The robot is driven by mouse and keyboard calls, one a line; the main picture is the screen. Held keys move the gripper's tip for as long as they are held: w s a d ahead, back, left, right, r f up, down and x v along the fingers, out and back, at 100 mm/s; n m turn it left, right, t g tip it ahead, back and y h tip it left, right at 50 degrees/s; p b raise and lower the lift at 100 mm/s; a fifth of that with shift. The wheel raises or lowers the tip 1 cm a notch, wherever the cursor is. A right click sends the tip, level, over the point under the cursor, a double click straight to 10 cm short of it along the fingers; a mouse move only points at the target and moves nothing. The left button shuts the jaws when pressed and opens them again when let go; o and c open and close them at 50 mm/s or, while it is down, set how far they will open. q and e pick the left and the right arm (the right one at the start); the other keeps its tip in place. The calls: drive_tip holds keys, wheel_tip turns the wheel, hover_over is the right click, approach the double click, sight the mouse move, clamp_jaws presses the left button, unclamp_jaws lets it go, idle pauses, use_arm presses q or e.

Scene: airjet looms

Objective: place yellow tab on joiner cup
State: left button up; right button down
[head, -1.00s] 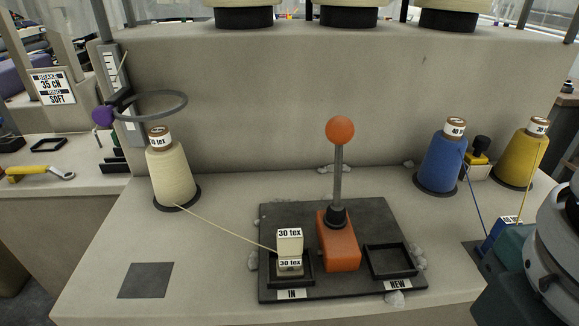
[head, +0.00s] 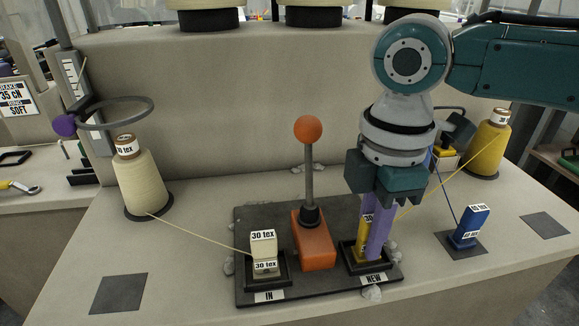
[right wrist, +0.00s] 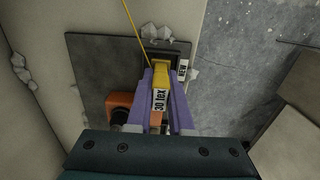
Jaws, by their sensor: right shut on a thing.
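My right gripper (head: 374,250) is shut on the yellow tab (head: 363,228), with its purple fingers pointing down at the NEW cup (head: 348,262). The tab is upright with its low end at the black cup; whether it rests on the cup floor is hidden. In the right wrist view the yellow tab (right wrist: 160,78), labelled 30 tex, sits between the fingers against the dark cup (right wrist: 181,52). A yellow thread runs from it to the yellow cone (head: 488,145). The IN cup (head: 285,272) holds a cream 30 tex tab (head: 264,252). My left gripper is not in view.
The orange joiner (head: 313,242) with its upright ball-topped lever (head: 308,130) stands just left of my right gripper. A blue tab (head: 469,226) stands on a dark pad to the right. A cream cone (head: 141,185) and ring (head: 115,114) stand left. An empty dark pad (head: 118,293) lies front left.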

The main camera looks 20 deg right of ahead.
drive_tip(key=shift+f, duration=0.25)
drive_tip(key=c, duration=0.8)
unclamp_jaws()
drive_tip(key=shift+r, duration=0.1)
wheel_tip(320, 180, up, 8)
drive_tip(key=shift+f+p, duration=0.25)
drive_tip(key=shift+p, duration=0.05)
